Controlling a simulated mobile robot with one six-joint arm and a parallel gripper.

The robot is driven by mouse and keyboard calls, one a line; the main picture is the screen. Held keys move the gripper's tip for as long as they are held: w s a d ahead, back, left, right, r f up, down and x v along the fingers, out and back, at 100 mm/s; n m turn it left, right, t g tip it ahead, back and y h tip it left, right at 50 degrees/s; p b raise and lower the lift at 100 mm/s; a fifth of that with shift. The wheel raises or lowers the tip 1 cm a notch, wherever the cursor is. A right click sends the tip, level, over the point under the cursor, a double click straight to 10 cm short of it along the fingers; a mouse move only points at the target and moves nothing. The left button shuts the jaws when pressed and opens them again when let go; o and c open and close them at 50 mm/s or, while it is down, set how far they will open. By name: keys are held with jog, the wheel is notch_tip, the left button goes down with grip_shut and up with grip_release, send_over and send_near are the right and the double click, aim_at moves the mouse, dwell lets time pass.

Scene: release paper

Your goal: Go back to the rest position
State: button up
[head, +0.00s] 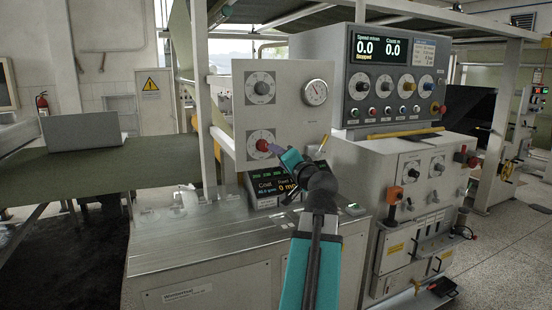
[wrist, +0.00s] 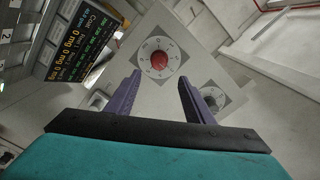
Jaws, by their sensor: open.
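My gripper (wrist: 160,97) is open and empty in the wrist view, with its two purple fingers spread apart. Ahead of it, between and beyond the fingertips, is a dial with a red knob (wrist: 159,60) on a light panel. In the head view my arm reaches up from the bottom, and the gripper's fingers point left towards the same red knob (head: 262,145) on the lower dial. The fingers appear close to the panel (head: 290,110) in the head view, but the wrist view shows a gap to the knob.
A scale display (head: 272,187) sits below the panel, close under my gripper. A control cabinet (head: 378,75) with several buttons and dials stands to the right. A clear plastic cover (head: 185,203) lies on the metal bench (head: 160,245) at left. A pressure gauge (head: 316,92) is on the panel.

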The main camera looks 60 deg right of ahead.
jog(key=shift+s+a, duration=0.2)
jog(key=shift+s, duration=0.1)
dwell(0.4)
